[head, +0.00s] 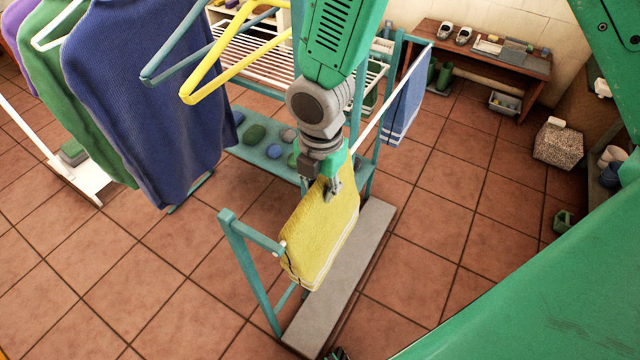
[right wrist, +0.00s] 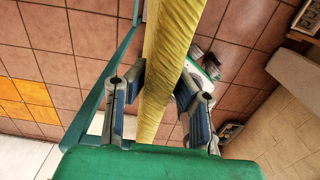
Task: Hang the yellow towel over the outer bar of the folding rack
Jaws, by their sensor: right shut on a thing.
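The yellow towel (head: 322,240) hangs at the near end of the folding rack (head: 243,250), a teal frame with white bars. The outer bar (head: 370,135) is a thin white rod that runs from the back right towards the near teal post. The towel appears draped along the line of this bar, but its upper edge is partly hidden by my gripper. My right gripper (head: 329,186) points down at the towel's top and is shut on it. In the right wrist view the towel (right wrist: 168,60) passes between the two fingers (right wrist: 158,90). My left gripper is not clearly seen.
A blue towel (head: 403,95) hangs at the bar's far end. A grey slab (head: 345,275) lies under the towel. Tiled floor to the right is open; a wooden bench (head: 485,55) stands behind.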

